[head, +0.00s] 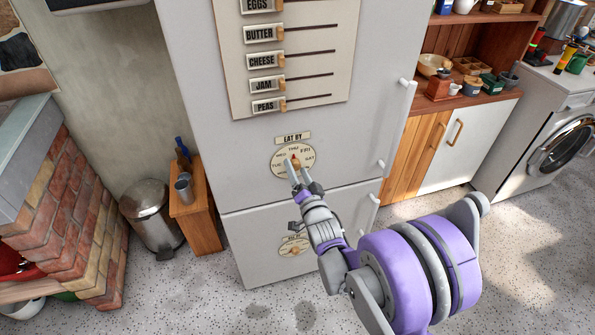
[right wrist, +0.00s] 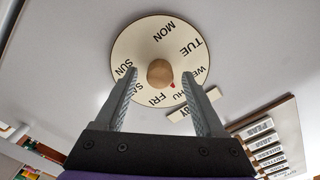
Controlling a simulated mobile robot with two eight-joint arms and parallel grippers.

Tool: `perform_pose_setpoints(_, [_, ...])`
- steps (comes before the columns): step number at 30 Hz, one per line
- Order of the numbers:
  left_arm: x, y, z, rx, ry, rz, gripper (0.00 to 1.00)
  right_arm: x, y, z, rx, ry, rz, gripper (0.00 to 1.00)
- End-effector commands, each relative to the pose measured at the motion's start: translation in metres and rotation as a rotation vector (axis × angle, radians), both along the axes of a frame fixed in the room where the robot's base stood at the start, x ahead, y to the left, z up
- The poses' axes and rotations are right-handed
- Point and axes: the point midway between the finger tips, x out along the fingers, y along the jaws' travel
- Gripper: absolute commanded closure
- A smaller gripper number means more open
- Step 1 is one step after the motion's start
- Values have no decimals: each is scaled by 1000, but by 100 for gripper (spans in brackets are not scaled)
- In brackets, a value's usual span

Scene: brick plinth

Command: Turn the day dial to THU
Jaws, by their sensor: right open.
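The round cream day dial (head: 280,165) is on the white fridge's upper door, under an "EAT BY" label (head: 293,138). It carries day names around its rim. Its wooden knob (right wrist: 159,72) has a red mark that points at or very near THU in both views. My right gripper (head: 304,178) is open at the dial's lower part in the head view. In the right wrist view its two fingers (right wrist: 166,98) stand on either side of the knob, with gaps, and hide part of the rim. My left gripper is not in view.
A board of food labels with slider pegs (head: 300,60) is above the dial. A second, lower dial (head: 290,247) is partly behind my right arm. Door handles (head: 384,164) stick out at the fridge's right edge.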

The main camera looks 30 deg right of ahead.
Motion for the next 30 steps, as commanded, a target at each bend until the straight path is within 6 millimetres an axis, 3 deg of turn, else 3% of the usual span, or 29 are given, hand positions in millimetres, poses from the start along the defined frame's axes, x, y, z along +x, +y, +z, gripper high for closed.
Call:
perform_pose_setpoints(5, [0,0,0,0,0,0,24,-12,3,0,0,0,0,29])
perform_pose_setpoints(18, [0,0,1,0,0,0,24,-91,22,0,0,0,0,29])
perform_pose_setpoints(23, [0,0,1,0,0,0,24,-104,25,0,1,0,0,29])
perform_pose_setpoints(30, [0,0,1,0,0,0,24,-105,25,0,0,0,0,29])
